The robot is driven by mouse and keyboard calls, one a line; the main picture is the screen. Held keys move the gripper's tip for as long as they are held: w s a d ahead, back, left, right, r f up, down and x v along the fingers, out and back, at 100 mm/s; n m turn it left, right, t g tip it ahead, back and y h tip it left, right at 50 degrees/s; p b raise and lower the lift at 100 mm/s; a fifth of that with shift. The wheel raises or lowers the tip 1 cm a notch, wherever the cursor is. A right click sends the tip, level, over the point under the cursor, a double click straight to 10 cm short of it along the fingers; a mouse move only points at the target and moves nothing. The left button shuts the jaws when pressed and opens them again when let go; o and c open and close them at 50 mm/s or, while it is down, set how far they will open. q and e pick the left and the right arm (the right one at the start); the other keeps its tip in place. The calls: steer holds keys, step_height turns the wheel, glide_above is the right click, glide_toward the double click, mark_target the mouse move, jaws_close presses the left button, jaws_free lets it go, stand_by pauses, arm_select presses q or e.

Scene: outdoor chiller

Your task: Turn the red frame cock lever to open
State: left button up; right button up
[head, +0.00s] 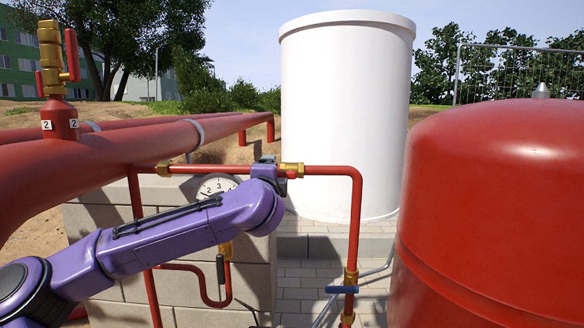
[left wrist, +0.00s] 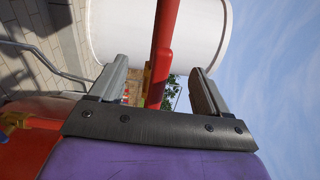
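My left gripper (head: 268,162) is at the brass cock (head: 291,169) on the thin horizontal red pipe, and my own wrist hides part of it. A small red piece, apparently the frame cock lever (head: 292,175), shows beside the gripper. In the left wrist view the gripper (left wrist: 160,84) is open, its two grey fingers wide apart. A red bar (left wrist: 162,40), lever or pipe, runs between them with gaps on both sides. Brass (left wrist: 148,76) shows behind it. The lever's exact angle is unclear. My right gripper is not in view.
A thin red pipe (head: 356,220) drops at the right to a blue-handled valve (head: 341,290). A pressure gauge (head: 214,187) sits behind my arm. A large red tank (head: 495,210) fills the right, and a white tank (head: 346,115) stands behind. Thick red pipes (head: 100,155) run at left.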

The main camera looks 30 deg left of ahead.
arm_select(q)
steer(key=b+v, duration=0.5)
steer(key=v, duration=0.2)
stand_by(0.4)
steer(key=v, duration=1)
steer(key=shift+s+b, duration=0.25)
steer(key=shift+b, duration=0.15)
